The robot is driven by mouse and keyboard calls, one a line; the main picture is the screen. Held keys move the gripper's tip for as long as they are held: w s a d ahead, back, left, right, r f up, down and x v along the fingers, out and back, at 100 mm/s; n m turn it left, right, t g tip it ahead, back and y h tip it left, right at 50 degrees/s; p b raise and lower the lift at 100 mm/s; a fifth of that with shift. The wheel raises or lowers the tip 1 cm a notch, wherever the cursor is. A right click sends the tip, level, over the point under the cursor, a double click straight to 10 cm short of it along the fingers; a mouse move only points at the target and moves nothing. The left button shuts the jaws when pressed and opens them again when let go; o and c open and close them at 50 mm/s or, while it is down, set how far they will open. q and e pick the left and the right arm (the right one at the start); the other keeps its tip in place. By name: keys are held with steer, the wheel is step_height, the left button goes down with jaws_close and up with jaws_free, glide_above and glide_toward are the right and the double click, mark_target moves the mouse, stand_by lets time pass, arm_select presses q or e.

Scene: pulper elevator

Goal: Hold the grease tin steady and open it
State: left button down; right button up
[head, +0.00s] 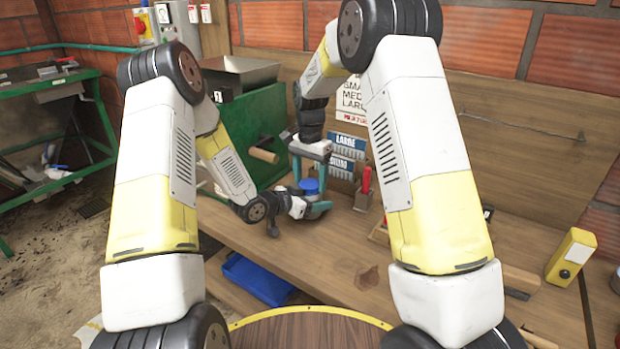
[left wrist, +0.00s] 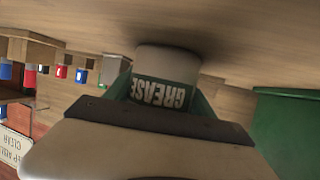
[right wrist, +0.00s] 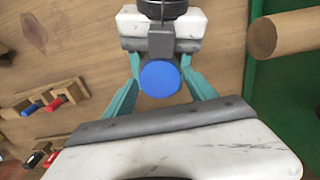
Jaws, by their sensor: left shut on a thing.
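The grease tin (left wrist: 165,62) is white with a dark GREASE label that reads upside down in the left wrist view. My left gripper (left wrist: 160,100) is shut on its body, with a finger on each side. The tin's round blue lid (right wrist: 160,78) faces my right wrist camera. It also shows in the head view (head: 310,186), just above my left gripper (head: 312,209). My right gripper (right wrist: 160,68) is above the tin, open, with one finger on each side of the lid and small gaps visible. Most of the tin's body is hidden in the head view.
A wooden bench (head: 340,250) lies under the tin. A green machine (head: 250,115) with a wooden handle (head: 264,155) stands behind left. A red-handled tool (head: 366,180) and signs (head: 347,147) are close on the right. A blue bin (head: 257,278) sits below the bench edge.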

steer(key=c, duration=1.2)
steer(key=shift+o, duration=0.2)
steer(key=n, duration=0.3)
steer(key=o, duration=1.5)
steer(key=shift+r, duration=0.15)
step_height(320, 180, up, 4)
steer(key=shift+r, duration=0.15)
steer(key=shift+c, duration=0.2)
steer(key=shift+r+n, duration=0.8)
steer(key=shift+r, duration=0.8)
steer(key=shift+f, duration=3.9)
